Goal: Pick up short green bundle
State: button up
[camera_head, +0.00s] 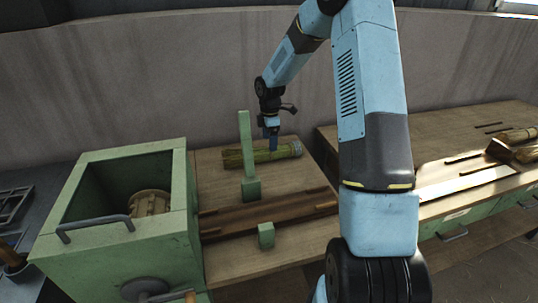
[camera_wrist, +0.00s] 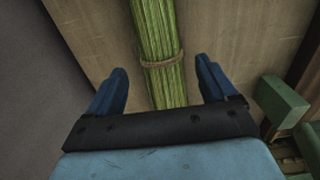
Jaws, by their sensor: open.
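The short green bundle (camera_head: 262,155) lies on the wooden bench top behind the green upright post in the head view. In the wrist view the bundle (camera_wrist: 164,68) is a green bunch of stalks with a twine tie around it, running from the top down between my fingers. My gripper (camera_wrist: 158,88) is open, with one blue finger on each side of the bundle and a visible gap to each. In the head view my gripper (camera_head: 271,143) is over the bundle, pointing down. The bundle's lower end in the wrist view is hidden behind the gripper body.
A green post (camera_head: 246,150) stands just in front of the bundle. A wooden channel (camera_head: 265,214) and a small green block (camera_head: 266,235) are nearer. A green box (camera_head: 70,204) stands at the left. A second bench (camera_head: 440,125) at the right holds more bundles (camera_head: 512,146).

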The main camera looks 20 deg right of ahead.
aim_at(264, 154)
jog(key=shift+f, duration=3.3)
jog(key=c, duration=1.1)
